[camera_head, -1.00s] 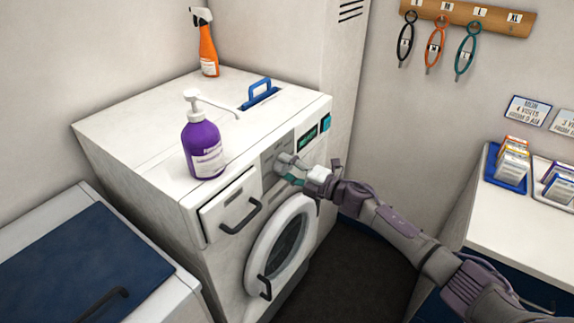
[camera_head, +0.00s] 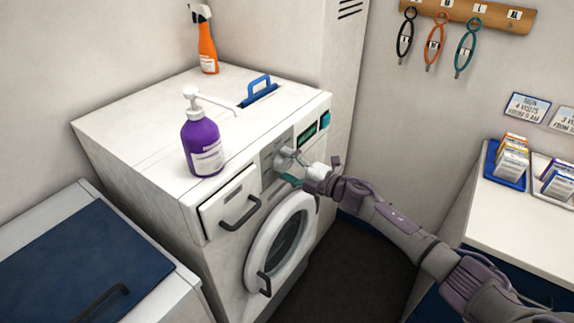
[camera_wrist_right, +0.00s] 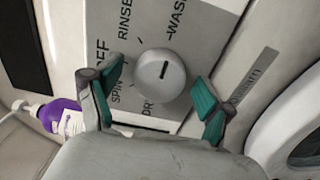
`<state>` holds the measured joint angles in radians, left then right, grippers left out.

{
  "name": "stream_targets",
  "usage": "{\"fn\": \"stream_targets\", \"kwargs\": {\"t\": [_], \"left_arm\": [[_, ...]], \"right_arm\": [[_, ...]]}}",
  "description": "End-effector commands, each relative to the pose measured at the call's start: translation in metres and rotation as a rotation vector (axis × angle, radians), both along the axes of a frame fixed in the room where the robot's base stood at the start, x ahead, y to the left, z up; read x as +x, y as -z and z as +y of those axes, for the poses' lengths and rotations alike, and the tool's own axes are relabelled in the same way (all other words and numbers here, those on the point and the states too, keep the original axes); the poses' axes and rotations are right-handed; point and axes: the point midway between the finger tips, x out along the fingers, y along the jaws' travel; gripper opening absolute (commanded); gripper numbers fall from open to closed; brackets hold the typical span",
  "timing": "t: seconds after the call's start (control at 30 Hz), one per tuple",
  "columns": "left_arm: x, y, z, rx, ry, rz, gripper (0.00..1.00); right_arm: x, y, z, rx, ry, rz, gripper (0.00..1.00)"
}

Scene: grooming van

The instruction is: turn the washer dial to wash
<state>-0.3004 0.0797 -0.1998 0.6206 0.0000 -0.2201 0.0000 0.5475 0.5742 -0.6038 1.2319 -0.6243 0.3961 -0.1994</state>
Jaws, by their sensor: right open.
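The washer (camera_head: 215,228) is white, with a round front door and a control panel. In the right wrist view its dial (camera_wrist_right: 150,82) is a round pale knob with a short dark line. The panel around it (camera_wrist_right: 205,22) reads RINSE, WASH, SPIN, DRY and a partly hidden OFF. In the head view the gripper hides the dial. My left gripper is out of view.
A purple pump bottle (camera_head: 203,146) stands on the washer top near the panel. An orange spray bottle (camera_head: 207,47) and a blue handle (camera_head: 258,88) are further back. A drawer handle (camera_head: 240,213) juts out left of the gripper. The dark floor (camera_head: 345,270) is clear.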

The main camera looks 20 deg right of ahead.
Motion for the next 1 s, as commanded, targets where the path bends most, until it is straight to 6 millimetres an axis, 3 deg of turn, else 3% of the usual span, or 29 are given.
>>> {"fn": "stream_targets", "kwargs": {"t": [0.23, 0.7, 1.0], "left_arm": [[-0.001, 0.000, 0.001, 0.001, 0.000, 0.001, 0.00], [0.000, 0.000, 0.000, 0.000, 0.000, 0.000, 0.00], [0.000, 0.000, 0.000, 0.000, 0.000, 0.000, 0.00]], "right_arm": [[-0.008, 0.001, -0.006, -0.001, 0.000, 0.000, 0.81], [-0.080, 0.001, -0.062, -0.003, -0.001, 0.002, 0.81], [-0.095, 0.000, -0.074, 0.000, 0.000, 0.000, 0.81]]}}
